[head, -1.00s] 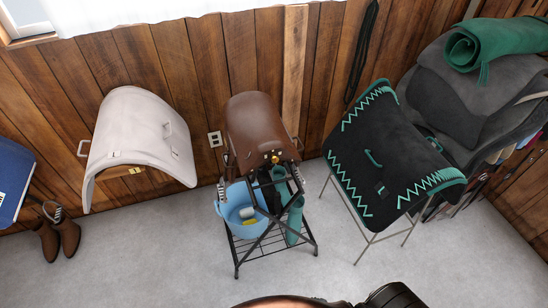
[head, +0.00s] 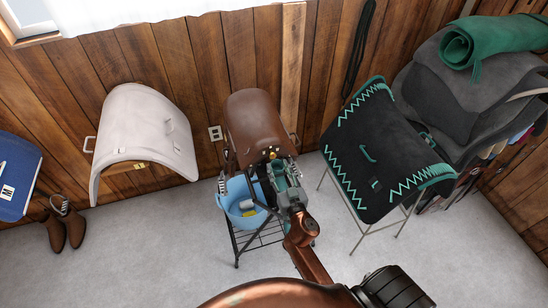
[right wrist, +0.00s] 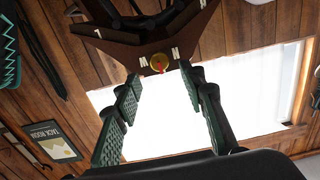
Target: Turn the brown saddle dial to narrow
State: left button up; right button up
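The brown saddle (head: 255,125) sits on a black rack against the plank wall. Its small yellow dial (head: 272,155) is at the saddle's near end. A small red mark shows on the dial's lower part. My right gripper (right wrist: 162,80) is open, its green padded fingers apart and empty, pointing at the dial from below. In the head view this gripper (head: 281,172) is just below the dial. My left gripper is out of view.
A black pad with green stitching (head: 375,155) on a stand is to the right. A white pad (head: 140,135) is to the left.

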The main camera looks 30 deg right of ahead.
aim_at(273, 156)
jog(key=x, duration=0.6)
grip_shut()
dwell(0.4)
